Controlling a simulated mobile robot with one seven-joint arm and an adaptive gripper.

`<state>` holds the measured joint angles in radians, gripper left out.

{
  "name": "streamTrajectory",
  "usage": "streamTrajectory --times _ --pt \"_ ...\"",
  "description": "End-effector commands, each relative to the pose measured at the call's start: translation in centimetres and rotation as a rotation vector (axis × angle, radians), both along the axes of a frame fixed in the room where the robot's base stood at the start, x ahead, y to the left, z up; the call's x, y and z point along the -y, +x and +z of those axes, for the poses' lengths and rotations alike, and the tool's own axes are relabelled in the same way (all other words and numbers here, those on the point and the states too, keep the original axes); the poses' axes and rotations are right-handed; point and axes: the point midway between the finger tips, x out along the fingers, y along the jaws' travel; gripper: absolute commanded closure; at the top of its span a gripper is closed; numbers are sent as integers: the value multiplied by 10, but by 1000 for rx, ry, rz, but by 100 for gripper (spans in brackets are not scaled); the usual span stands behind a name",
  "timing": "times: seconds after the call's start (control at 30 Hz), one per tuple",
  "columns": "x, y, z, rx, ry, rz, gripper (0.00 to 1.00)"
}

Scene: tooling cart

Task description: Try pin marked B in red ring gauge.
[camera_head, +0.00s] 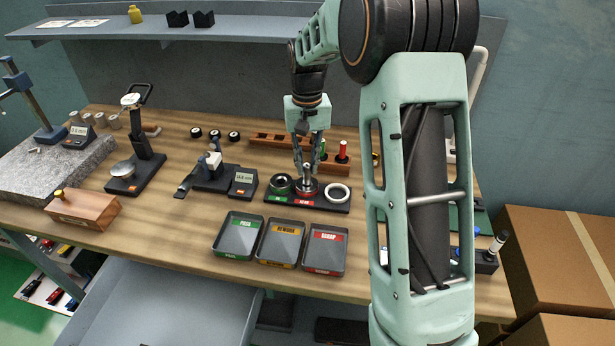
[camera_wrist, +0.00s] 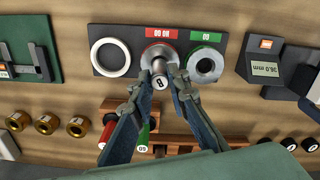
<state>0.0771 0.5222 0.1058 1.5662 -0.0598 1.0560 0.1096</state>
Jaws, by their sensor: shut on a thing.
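My gripper (camera_head: 306,169) is shut on the pin marked B and holds it upright over the red ring gauge (camera_head: 307,190). In the wrist view my gripper (camera_wrist: 160,86) has its fingertips on either side of the grey pin (camera_wrist: 159,70), whose end bears the letter B. The red-labelled ring (camera_wrist: 158,50) lies behind the pin in the gauge holder (camera_wrist: 133,73). The pin's lower end is at the ring's middle; I cannot tell how far it is inside. The green ring gauge (camera_head: 279,184) and a white ring (camera_head: 337,193) flank it.
A wooden rack (camera_head: 270,139) with red-handled (camera_head: 343,149) and green-handled gauges stands behind the holder. Green, yellow and red-labelled trays (camera_head: 237,235) lie in front. A digital gauge (camera_head: 242,182) stands to the left. Bare bench lies between the holder and trays.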

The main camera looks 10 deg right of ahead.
Motion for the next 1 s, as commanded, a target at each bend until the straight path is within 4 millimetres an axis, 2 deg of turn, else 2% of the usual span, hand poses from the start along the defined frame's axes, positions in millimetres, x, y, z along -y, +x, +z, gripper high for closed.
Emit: streamTrajectory --times 1.0 --pt "0 0 -6 0 0 0 100"
